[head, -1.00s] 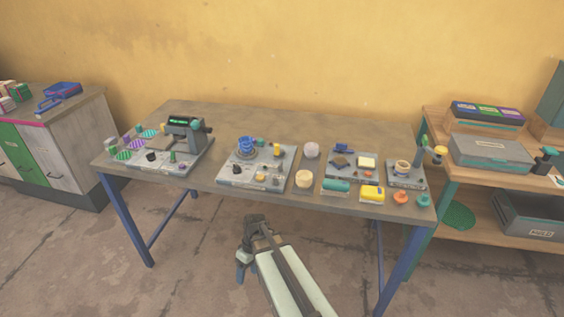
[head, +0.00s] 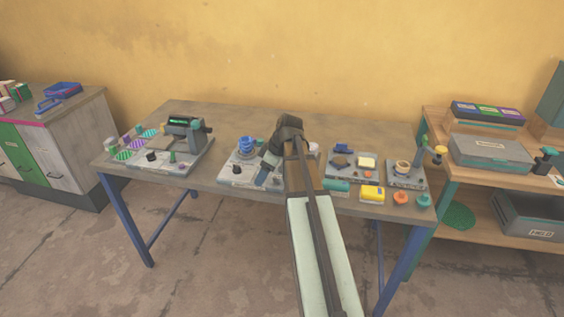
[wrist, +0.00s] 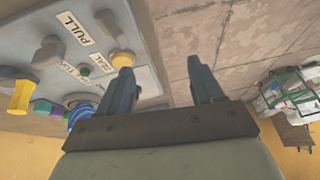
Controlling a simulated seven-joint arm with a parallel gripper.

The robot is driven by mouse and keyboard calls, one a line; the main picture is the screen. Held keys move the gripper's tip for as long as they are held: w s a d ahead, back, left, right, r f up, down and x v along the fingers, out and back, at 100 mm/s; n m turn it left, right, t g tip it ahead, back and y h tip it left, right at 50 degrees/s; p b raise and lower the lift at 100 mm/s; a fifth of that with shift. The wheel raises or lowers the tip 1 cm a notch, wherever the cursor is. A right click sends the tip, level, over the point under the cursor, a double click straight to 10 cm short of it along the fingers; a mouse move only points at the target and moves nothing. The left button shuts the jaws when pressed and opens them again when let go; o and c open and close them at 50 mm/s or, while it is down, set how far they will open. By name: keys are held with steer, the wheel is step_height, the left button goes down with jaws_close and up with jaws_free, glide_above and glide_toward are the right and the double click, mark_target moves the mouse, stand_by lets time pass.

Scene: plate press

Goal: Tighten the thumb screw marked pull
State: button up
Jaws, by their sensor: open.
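The label PULL (wrist: 75,28) is on a grey plate (wrist: 142,50) at the upper left of the wrist view. A grey knob (wrist: 47,50) and another grey knob (wrist: 108,20) lie on either side of it; I cannot tell which one it marks. My gripper (wrist: 158,68) is open and empty, its fingers pointing past the plate's edge. The left finger is close to a yellow knob (wrist: 122,58) beside the label SEAL (wrist: 97,62); contact is unclear. In the head view my gripper (head: 268,165) is over the right part of the middle plate (head: 228,178), hiding some of its parts.
A blue coil (head: 246,143) stands at the plate's back. The back of the table (head: 240,115) is clear.

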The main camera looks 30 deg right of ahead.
steer(key=h, duration=0.1)
glide_toward(281, 163)
steer(key=x, duration=0.8)
steer(key=shift+a+f, duration=0.2)
steer(key=shift+f, duration=0.15)
steer(key=c, duration=1.1)
